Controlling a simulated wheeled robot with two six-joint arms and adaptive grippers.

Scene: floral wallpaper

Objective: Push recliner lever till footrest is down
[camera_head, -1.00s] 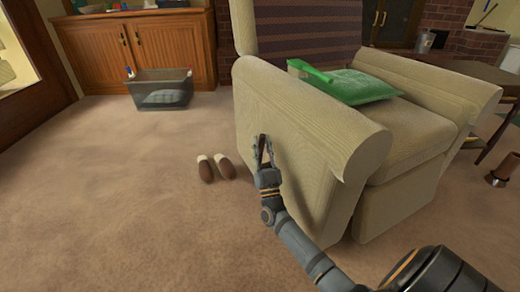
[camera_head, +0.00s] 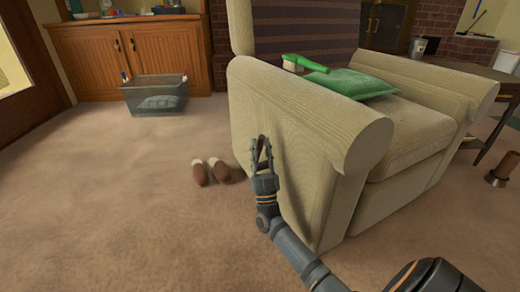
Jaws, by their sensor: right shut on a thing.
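The beige recliner (camera_head: 290,125) stands right of centre, its outer arm side turned toward me. Its front panel (camera_head: 398,200) hangs close to upright below the seat cushion, with no footrest sticking out. My right gripper (camera_head: 264,148) is at the lower side of the recliner's arm. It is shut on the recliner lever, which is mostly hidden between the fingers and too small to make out. My left gripper is not in view.
A green pillow (camera_head: 352,84) and a green brush (camera_head: 305,64) lie on the recliner. Brown slippers (camera_head: 210,172) lie on the carpet left of my gripper. A grey bin (camera_head: 155,95) stands before a wooden cabinet (camera_head: 150,58). The carpet at left is clear.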

